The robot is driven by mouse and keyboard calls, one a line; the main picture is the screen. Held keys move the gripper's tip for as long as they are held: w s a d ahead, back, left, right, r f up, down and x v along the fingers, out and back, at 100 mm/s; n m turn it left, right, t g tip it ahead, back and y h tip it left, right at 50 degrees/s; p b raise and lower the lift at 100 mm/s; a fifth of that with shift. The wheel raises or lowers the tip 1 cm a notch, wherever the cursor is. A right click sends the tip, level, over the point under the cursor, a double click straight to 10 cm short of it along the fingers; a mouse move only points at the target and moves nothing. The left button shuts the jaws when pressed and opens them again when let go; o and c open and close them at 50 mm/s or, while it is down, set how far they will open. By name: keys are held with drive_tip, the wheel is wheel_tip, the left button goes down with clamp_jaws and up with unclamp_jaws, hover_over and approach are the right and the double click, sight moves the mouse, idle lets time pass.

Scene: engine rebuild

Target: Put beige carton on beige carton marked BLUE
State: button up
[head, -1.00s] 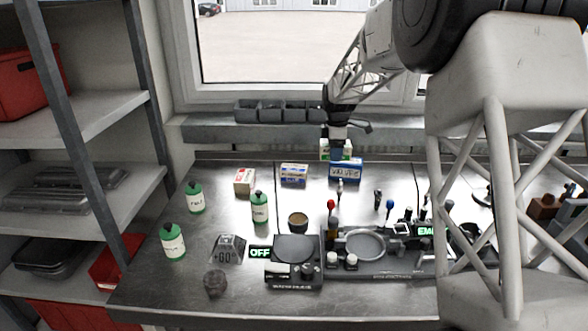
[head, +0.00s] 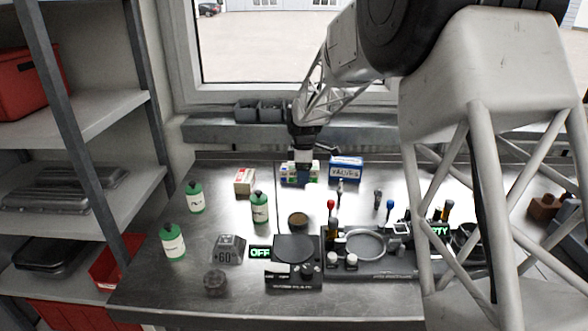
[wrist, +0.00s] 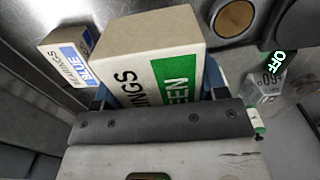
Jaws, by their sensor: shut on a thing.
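My gripper (head: 303,174) is shut on a beige carton marked GREEN (head: 313,167), with a green and white label. That carton fills the middle of the wrist view (wrist: 150,45). The beige carton marked BLUE (head: 289,181) stands near the back of the steel bench. I cannot tell the exact height between the two cartons.
A blue VALVES box (head: 346,168) stands close on the right and a red-labelled carton (head: 244,181) on the left.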

drive_tip(key=shift+w, duration=0.15)
drive_tip(key=shift+w+a+f, duration=0.25)
drive_tip(key=shift+w+a, duration=0.3)
drive_tip(key=shift+w, duration=2.05)
drive_tip(key=shift+w+a+f, duration=0.2)
drive_tip(key=shift+w+a, duration=0.4)
drive_tip(key=shift+w, duration=1.95)
drive_tip(key=shift+w+a+f, duration=0.25)
drive_tip(key=shift+w+a, duration=0.3)
drive_tip(key=shift+w, duration=2.05)
drive_tip(key=shift+f, duration=0.1)
drive_tip(key=shift+f, duration=1.65)
drive_tip(key=shift+f, duration=0.1)
drive_tip(key=o, duration=1)
drive_tip(key=shift+o, duration=0.2)
